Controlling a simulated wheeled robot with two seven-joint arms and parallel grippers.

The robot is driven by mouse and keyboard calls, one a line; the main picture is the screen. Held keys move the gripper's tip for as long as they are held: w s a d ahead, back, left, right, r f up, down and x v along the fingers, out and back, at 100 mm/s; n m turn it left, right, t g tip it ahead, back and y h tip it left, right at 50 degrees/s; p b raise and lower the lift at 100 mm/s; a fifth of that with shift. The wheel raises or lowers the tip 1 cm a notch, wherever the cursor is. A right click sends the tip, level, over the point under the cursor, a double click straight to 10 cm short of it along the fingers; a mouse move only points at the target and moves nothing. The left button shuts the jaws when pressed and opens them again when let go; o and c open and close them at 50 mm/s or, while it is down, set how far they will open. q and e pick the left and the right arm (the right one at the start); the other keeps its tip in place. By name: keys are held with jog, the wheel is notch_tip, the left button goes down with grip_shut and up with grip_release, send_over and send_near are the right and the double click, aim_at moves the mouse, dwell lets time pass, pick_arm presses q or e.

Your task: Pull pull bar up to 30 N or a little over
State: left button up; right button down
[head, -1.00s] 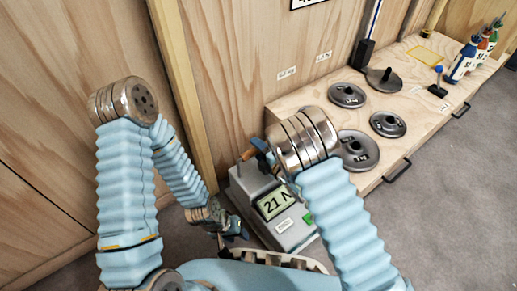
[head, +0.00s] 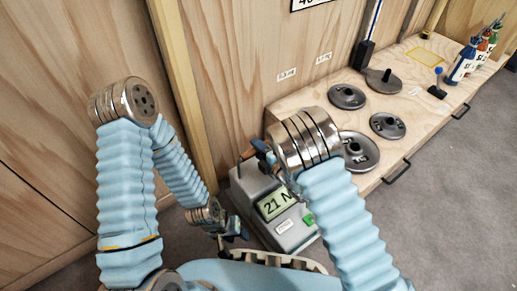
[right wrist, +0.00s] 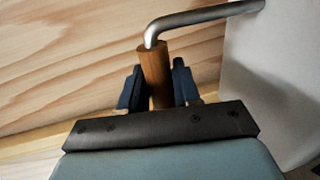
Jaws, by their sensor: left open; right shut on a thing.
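The grey force gauge (head: 277,212) stands at the foot of the wooden wall. Its display (head: 275,204) reads 21 N. The pull bar (right wrist: 152,72) has a brown grip on a bent metal rod, and in the right wrist view it stands between the two dark fingers. My right gripper (right wrist: 159,88) is shut on this brown grip. In the head view my right gripper (head: 258,150) is partly hidden behind my own arm. My left gripper (head: 232,237) is open and empty, low and just left of the gauge.
A wooden bench (head: 291,102) at the right holds several grey weight discs (head: 388,125). Squeeze bottles (head: 464,61) and a small blue-knobbed lever (head: 437,82) stand farther along it. A black handle (head: 397,171) juts from its front. Grey floor (head: 455,190) is clear at the right.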

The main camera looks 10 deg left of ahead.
jog(key=shift+w+r+p, duration=0.2)
jog(key=shift+r+p, duration=1.3)
jog(key=shift+r, duration=1.55)
dwell(1.0)
jog(key=shift+d+f+b, duration=0.1)
jog(key=shift+f+b, duration=1.25)
jog(key=shift+b, duration=0.05)
jog(key=shift+f+b, duration=1.15)
jog(key=shift+f, duration=0.65)
jog(key=c, duration=0.7)
grip_release()
jog(key=shift+s+f, duration=0.1)
jog(key=shift+f, duration=0.1)
jog(key=shift+s, duration=0.1)
